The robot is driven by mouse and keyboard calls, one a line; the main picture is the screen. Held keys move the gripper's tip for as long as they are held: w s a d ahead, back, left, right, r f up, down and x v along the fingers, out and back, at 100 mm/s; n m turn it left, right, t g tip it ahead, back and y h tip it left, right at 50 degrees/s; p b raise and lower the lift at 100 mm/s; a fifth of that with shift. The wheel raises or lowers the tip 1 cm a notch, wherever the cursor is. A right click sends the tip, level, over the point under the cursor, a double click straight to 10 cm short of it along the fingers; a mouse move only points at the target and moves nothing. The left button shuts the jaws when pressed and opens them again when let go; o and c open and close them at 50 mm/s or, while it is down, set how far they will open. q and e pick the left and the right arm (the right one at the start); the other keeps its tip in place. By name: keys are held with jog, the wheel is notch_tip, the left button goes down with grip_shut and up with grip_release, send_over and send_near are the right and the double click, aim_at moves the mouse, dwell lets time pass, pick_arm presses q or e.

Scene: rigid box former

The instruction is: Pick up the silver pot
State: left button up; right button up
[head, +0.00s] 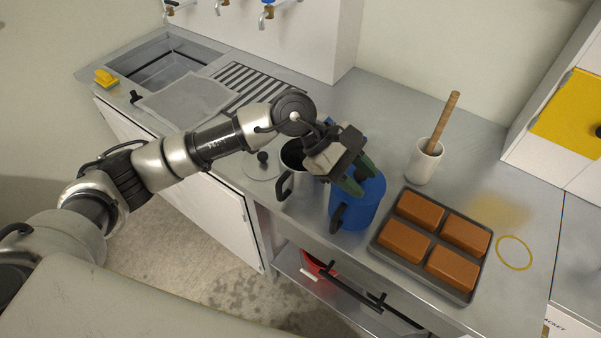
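The silver pot (301,187) stands on the steel counter, with a dark inside and a black handle on its left side. My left wrist and gripper hide part of its right side. My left gripper (361,178) is to the right of the silver pot, over the top of a blue pot (356,211). Its two green-tipped fingers are apart, and I see nothing held between them. Whether they touch the blue pot's rim is hard to tell. My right gripper is not in view.
A lid (260,169) lies left of the silver pot. A tray (382,241) of orange-brown blocks and a white crock (424,164) with a wooden handle stand to the right. A sink (165,62) and drainer are at the back left. The counter's front edge is close.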

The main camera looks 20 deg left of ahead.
pick_arm(q)
jog(key=w+a+f+m+t+y, duration=0.1)
jog(key=w+a+y, duration=0.15)
jog(key=a, duration=0.25)
jog(key=w+a+f+m+y, duration=0.1)
jog(key=w+a+y, duration=0.1)
jog(key=a+y, duration=0.2)
jog(key=y, duration=0.4)
send_near(284, 168)
jog(key=shift+m+t+h, duration=0.25)
jog(key=shift+m+t, duration=0.05)
jog(key=shift+t, duration=0.1)
jog(key=f, duration=0.2)
jog(key=f+p, duration=0.1)
jog(key=f, duration=0.2)
jog(key=shift+w+a, duration=0.1)
jog(key=shift+a, duration=0.1)
notch_tip(284, 168, down, 5)
jog(key=p, duration=0.3)
jog(key=shift+a+f, duration=0.15)
jog(key=shift+f, duration=0.35)
grip_shut()
